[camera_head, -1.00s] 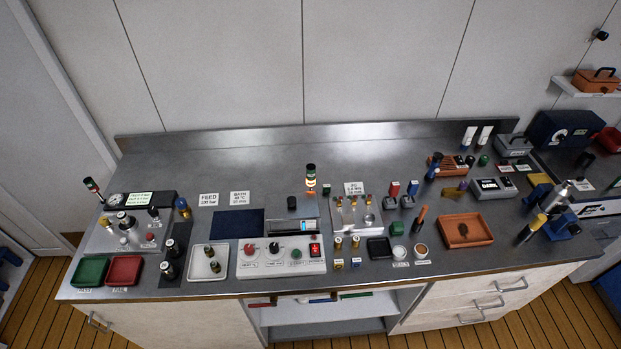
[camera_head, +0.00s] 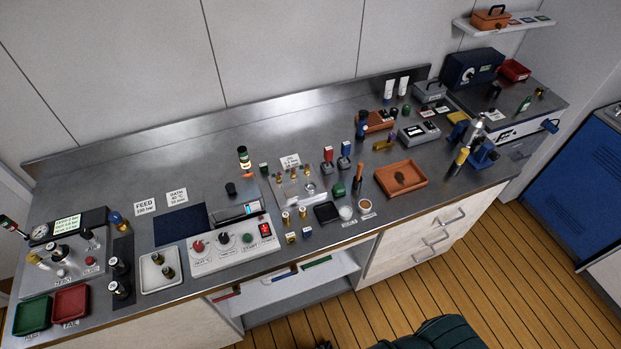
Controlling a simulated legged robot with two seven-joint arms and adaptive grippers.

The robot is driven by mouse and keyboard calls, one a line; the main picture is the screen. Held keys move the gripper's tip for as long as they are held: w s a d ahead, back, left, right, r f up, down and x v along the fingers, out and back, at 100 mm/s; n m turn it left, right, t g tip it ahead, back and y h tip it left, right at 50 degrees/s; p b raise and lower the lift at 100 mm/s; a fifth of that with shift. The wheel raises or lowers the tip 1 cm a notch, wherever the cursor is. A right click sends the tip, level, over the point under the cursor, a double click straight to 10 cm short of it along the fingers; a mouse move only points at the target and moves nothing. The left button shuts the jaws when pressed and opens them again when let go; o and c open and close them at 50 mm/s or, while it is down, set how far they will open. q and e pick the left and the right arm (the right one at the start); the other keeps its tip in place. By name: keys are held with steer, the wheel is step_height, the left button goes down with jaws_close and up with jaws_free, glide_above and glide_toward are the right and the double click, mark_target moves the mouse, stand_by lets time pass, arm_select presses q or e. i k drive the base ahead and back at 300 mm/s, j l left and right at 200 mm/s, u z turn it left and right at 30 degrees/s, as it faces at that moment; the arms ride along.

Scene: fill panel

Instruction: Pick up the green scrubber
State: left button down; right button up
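A small green block (camera_head: 339,189) stands on the steel counter (camera_head: 250,128), behind the small white cup (camera_head: 345,212) and left of the orange tray; it may be the green scrubber, but it is too small to be sure. Another small green item (camera_head: 407,109) is farther back, near the white tubes. A green bottle-like item (camera_head: 525,104) stands on the right-hand worktop. Neither of my grippers is clearly in view, and nothing touches these green items.
An orange tray (camera_head: 418,181) lies right of the green block. A black dish (camera_head: 327,213), a control box (camera_head: 236,247) and a metal fixture crowd the front. Red and green trays sit far left. A blue cabinet (camera_head: 582,190) stands right.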

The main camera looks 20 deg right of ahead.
mark_target(339, 189)
steer(key=z, duration=1.05)
